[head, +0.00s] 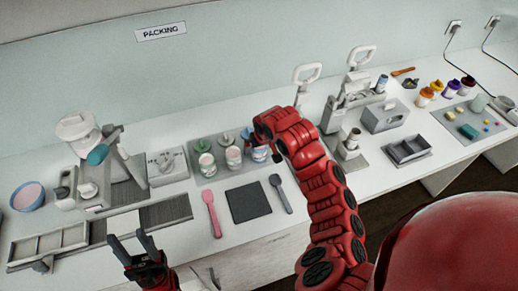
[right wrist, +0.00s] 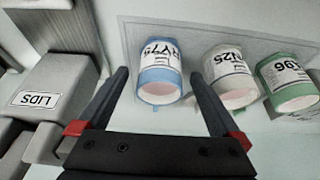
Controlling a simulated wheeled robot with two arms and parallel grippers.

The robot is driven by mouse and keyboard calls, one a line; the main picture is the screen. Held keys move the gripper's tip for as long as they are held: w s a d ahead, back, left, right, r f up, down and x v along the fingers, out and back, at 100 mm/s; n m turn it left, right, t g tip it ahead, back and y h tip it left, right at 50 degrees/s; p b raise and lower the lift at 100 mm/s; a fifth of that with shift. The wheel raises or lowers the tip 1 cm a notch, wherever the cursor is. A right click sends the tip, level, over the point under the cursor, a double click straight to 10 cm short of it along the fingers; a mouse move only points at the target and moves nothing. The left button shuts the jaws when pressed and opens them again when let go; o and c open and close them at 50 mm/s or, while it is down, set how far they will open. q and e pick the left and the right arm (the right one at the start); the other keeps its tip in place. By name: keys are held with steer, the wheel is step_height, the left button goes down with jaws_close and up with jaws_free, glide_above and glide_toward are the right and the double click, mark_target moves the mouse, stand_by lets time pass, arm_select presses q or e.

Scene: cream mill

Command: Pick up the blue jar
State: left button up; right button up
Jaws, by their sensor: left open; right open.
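The blue jar (head: 259,156) stands at the right end of a row of three jars on a grey mat (head: 207,180), its top partly covered by my right arm in the head view. In the right wrist view the blue jar (right wrist: 161,75), with a white label and pale contents, lies between the two fingers of my right gripper (right wrist: 160,78). The gripper is open; I cannot tell whether its fingers touch the jar. My left gripper (head: 132,240) is open and empty at the front left, far from the jar.
A white-labelled jar (right wrist: 229,75) and a green jar (right wrist: 287,82) stand beside the blue one. A grey box marked LIDS (right wrist: 50,95) is on the other side. A pink spatula (head: 211,212), dark square pad (head: 249,202) and grey spatula (head: 280,193) lie in front.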

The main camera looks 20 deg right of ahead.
steer(key=shift+w+f, duration=0.25)
steer(key=shift+f, duration=0.45)
steer(key=c, duration=1.5)
steer(key=shift+r, duration=0.15)
